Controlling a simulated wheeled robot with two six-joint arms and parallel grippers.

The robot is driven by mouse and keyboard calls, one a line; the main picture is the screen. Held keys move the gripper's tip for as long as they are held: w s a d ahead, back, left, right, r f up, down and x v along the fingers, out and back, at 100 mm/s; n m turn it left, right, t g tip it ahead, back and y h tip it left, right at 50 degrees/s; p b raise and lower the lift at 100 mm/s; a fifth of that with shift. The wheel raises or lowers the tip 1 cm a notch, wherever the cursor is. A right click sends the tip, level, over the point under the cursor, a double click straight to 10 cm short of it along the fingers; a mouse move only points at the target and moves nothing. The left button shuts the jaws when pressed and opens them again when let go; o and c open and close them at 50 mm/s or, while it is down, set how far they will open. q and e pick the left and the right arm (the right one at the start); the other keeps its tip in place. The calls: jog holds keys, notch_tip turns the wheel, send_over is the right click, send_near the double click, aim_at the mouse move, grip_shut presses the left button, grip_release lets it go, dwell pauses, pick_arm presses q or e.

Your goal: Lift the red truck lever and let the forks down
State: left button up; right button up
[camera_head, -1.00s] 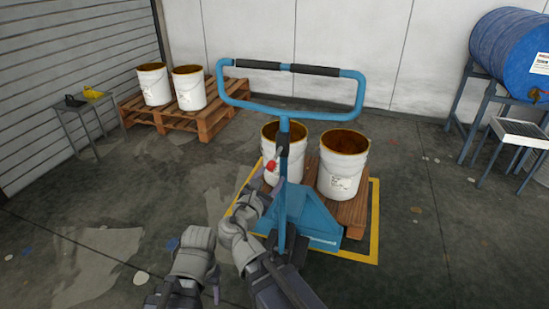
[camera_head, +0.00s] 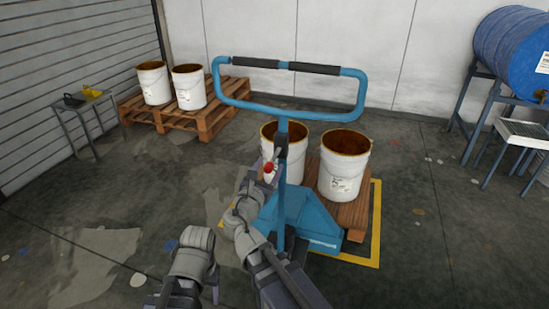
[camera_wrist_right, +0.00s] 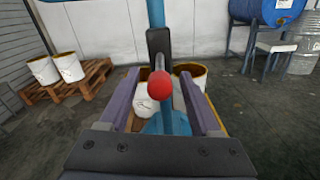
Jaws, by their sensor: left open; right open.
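The red lever knob (camera_head: 268,167) sits on the upright post of the blue pallet truck (camera_head: 300,210), below its loop handle. In the right wrist view the red knob (camera_wrist_right: 160,84) is centred between the two open fingers, near their tips. My right gripper (camera_head: 267,177) is open just at the knob; its fingers also show in the right wrist view (camera_wrist_right: 162,105). I cannot tell whether they touch the knob. My left gripper (camera_head: 213,285) is open and empty, low and left of the truck. The forks are hidden under a loaded wooden pallet (camera_head: 352,212).
Two white buckets, one at the left (camera_head: 290,165) and one at the right (camera_head: 344,170), stand on the truck's pallet inside yellow floor lines. Another pallet (camera_head: 205,120) with two buckets stands back left. A blue drum (camera_head: 510,45) is at right.

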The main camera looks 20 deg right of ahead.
aim_at(280, 148)
jog(key=shift+x, duration=2.65)
grip_shut()
